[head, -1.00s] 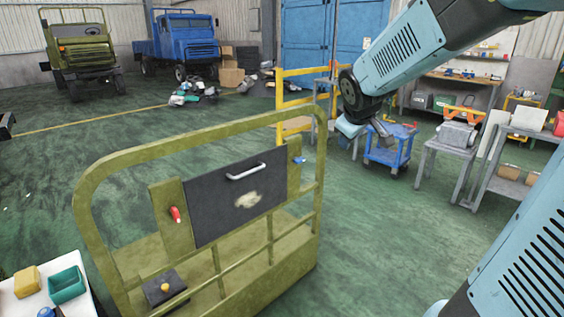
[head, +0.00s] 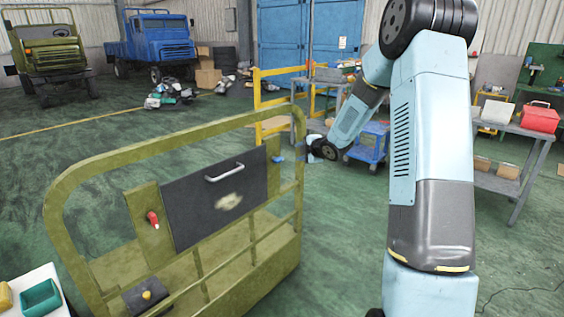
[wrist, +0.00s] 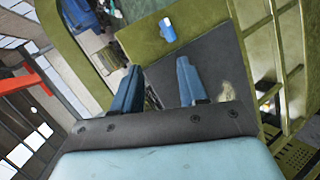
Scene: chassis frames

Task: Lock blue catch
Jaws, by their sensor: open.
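The blue catch (head: 277,158) sits on the olive post at the right side of the dark panel (head: 198,212). The catch also shows near the top of the wrist view (wrist: 167,30), on an olive plate beside the panel (wrist: 213,58). My gripper (wrist: 158,66) is open, with its two blue fingers apart and nothing between them. Its fingertips point towards the catch, which appears beyond them and apart from them. In the head view my gripper is small and partly hidden behind my wrist, just right of the frame's right post.
The olive railing frame (head: 150,147) surrounds the panel, which has a pale handle (head: 225,172) and a red catch (head: 153,219) at its left. A yellow rail (head: 258,105) and blue cart (head: 371,142) stand behind. Open green floor (head: 335,235) lies right of the frame.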

